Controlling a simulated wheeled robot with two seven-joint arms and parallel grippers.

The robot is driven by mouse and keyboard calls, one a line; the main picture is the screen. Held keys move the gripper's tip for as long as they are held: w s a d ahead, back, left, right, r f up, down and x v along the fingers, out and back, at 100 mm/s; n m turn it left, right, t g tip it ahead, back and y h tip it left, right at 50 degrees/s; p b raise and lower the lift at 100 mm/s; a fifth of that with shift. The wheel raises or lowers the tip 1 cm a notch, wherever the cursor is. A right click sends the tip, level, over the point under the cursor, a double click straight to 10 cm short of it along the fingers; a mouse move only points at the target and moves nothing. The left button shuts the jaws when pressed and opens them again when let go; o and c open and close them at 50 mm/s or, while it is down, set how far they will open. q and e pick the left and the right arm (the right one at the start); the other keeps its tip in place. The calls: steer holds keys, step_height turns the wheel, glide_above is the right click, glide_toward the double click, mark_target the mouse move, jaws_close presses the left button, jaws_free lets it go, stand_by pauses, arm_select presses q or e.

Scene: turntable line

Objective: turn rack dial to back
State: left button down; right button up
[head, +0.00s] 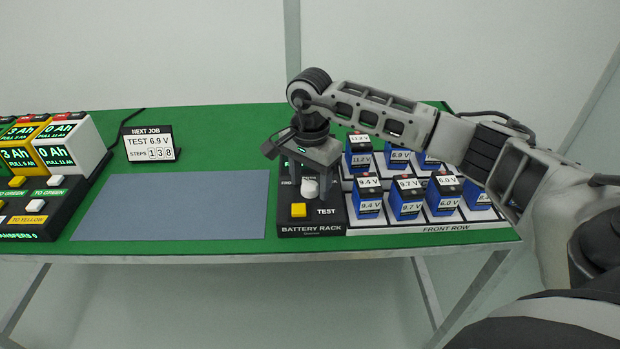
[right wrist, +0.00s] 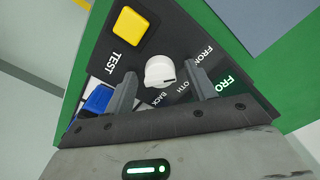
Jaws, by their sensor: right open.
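The rack dial (head: 310,189) is a white knob on the black panel of the battery rack (head: 311,230). It also shows in the right wrist view (right wrist: 159,72), with labels "FRON…", "…OTH" and "BACK" around it. A small dark mark on its edge seems to face the "…OTH" label; I cannot be sure of its setting. My right gripper (right wrist: 162,73) points down over the panel, open, with one finger on each side of the dial. Contact cannot be told. In the head view the right gripper (head: 310,184) partly covers the panel labels. My left gripper is not in view.
A yellow TEST button (head: 298,210) sits just in front of the dial. Several blue batteries (head: 406,198) stand right of the panel. A job sign (head: 150,143) reads "TEST 6.9 V". A grey mat (head: 172,205) lies bare at left. Coloured charger units (head: 70,143) stand far left.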

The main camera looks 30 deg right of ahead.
steer(key=c, duration=1)
steer(key=shift+m, duration=0.4)
steer(key=m, duration=0.4)
steer(key=shift+b, duration=0.4)
steer(key=m, duration=1)
steer(key=shift+m, duration=2.6)
